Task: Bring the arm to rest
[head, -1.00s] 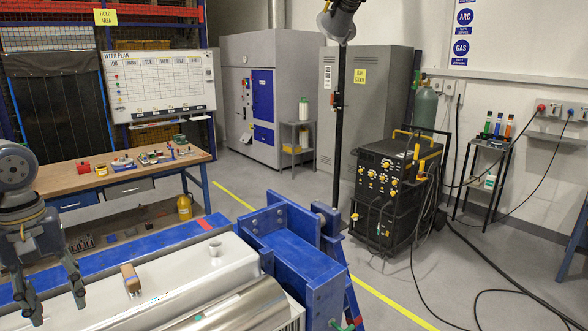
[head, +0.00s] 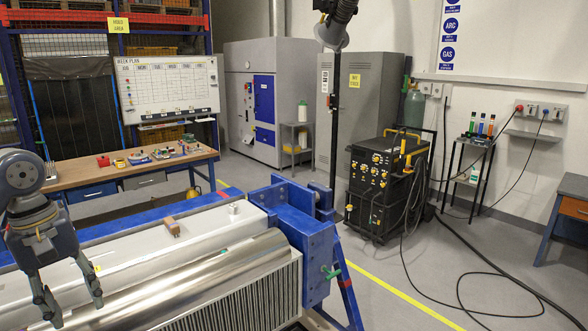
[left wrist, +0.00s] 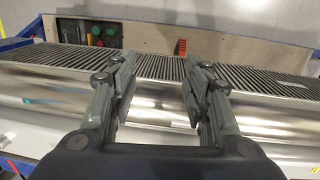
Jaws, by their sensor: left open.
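My left gripper (head: 75,308) comes in from the left in the head view. It points downward with its two fingers spread and nothing between them. It hangs over the near left part of the rotary jig, in front of the long silver cylinder (head: 215,268). In the left wrist view the open fingers (left wrist: 160,85) show above the shiny metal surface and the finned panel (left wrist: 150,66). I cannot tell the exact gap to the metal. The blue jig end frame (head: 308,240) stands to the right of the gripper. My right gripper is not in view.
A small wooden-handled brush (head: 172,227) lies on the jig's pale top. A workbench (head: 75,180) with small parts stands behind. A black welding cart (head: 385,190) stands right, with cables on the floor. Open floor (head: 440,290) lies at the lower right.

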